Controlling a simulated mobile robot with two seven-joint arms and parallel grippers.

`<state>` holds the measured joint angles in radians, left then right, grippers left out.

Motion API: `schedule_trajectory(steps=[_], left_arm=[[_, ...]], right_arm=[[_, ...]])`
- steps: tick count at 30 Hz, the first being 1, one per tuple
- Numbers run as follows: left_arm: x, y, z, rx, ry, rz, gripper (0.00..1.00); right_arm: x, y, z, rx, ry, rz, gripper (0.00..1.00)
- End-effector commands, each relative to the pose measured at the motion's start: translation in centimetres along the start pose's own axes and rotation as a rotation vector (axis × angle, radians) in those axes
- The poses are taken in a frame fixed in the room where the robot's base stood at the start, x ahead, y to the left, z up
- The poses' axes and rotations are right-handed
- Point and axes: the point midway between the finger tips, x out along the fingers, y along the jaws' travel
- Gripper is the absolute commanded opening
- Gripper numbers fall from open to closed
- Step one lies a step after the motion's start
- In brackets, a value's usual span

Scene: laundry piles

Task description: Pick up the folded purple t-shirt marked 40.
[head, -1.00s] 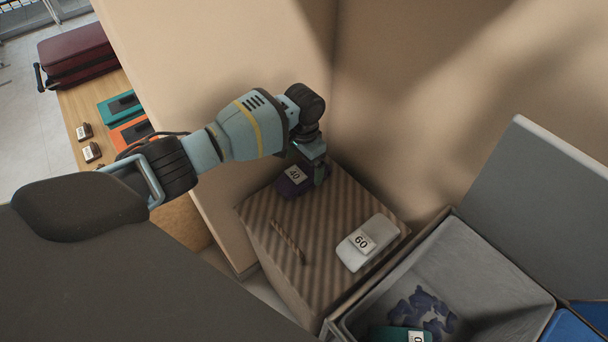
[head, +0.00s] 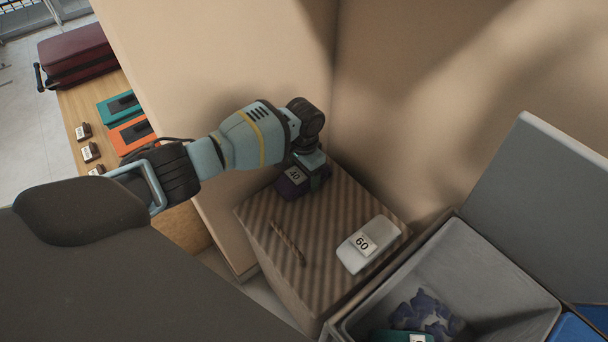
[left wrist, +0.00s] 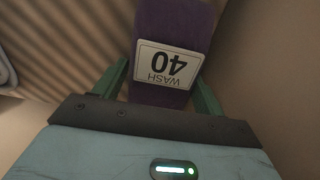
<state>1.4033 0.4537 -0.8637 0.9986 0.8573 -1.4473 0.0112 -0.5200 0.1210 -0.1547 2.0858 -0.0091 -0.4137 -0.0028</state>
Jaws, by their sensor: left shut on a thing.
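The folded purple t-shirt (head: 291,184) lies at the back left of the striped box top, with its white label on top. In the left wrist view, the purple t-shirt (left wrist: 172,30) shows a label reading "WASH 40", upside down. My left gripper (head: 307,180) is over the shirt's right side in the head view. In the left wrist view, my left gripper (left wrist: 165,85) has its green fingers on both sides of the shirt, shut on it. The shirt seems to rest on the box still. My right gripper is not in view.
A white folded item marked 60 (head: 368,243) and a thin brown stick-like thing (head: 288,243) lie on the striped box (head: 325,255). A grey bin (head: 465,260) stands at the right, with dark cloth inside. Tan walls rise closely behind and left.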

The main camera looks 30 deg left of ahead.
Motion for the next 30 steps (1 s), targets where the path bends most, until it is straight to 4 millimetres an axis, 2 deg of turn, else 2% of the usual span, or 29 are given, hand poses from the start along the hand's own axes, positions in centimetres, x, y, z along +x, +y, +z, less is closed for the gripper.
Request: schedule_trajectory(steps=[8,21,25,30], left_arm=[[-0.7,0.0,-0.1,0.000,0.003,0.000,0.44],[-8.2,0.0,-0.1,0.000,0.004,-0.001,0.44],[-9.5,0.0,-0.1,0.000,0.002,-0.001,0.44],[-10.1,0.0,0.0,0.000,0.002,0.000,0.44]], right_arm=[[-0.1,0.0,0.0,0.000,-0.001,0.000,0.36],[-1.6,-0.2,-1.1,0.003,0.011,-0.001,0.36],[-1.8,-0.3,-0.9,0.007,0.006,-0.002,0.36],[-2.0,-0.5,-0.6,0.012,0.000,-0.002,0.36]])
